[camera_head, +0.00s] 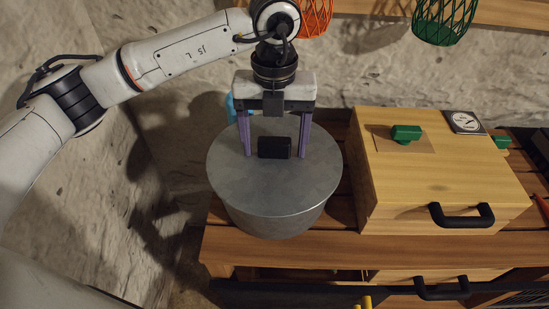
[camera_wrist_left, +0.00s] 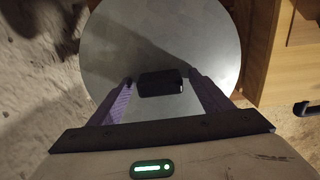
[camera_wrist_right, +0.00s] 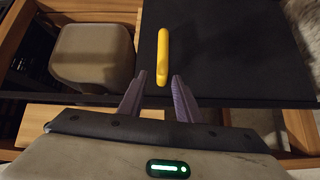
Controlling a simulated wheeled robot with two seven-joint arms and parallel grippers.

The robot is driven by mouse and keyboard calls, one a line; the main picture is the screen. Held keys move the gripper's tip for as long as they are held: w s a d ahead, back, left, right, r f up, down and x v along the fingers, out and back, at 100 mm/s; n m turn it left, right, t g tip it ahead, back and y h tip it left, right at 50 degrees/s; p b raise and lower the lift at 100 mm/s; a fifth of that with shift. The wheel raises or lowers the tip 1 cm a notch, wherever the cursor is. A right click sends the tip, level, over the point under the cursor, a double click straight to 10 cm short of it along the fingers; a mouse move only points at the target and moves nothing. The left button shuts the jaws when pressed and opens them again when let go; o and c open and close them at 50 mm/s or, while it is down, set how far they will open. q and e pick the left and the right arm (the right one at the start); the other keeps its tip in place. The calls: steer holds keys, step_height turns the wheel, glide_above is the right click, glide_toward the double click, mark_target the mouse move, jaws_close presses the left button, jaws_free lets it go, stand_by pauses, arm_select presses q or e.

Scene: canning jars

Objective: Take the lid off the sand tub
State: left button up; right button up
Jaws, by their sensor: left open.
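The sand tub (camera_head: 275,218) is a round grey metal tub on the wooden bench. Its flat grey lid (camera_head: 235,178) is on top, with a small black block handle (camera_head: 274,148) in the middle. The lid fills much of the left wrist view (camera_wrist_left: 200,38), with the handle (camera_wrist_left: 160,83) near its centre. My left gripper (camera_head: 275,157) is open above the lid, one purple finger on each side of the handle, with gaps to it. Whether the fingertips touch the lid I cannot tell. My right gripper (camera_wrist_right: 159,75) is open in the right wrist view, away from the tub.
A wooden box (camera_head: 440,180) with a green knob and black handle stands right of the tub. Red and green wire baskets (camera_head: 445,20) hang above. A rough stone wall is behind. A yellow rod (camera_wrist_right: 162,50) over a dark surface lies close ahead of my right fingertips.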

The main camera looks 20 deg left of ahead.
arm_select(q)
steer(key=shift+r, duration=0.15)
steer(key=c, duration=1.3)
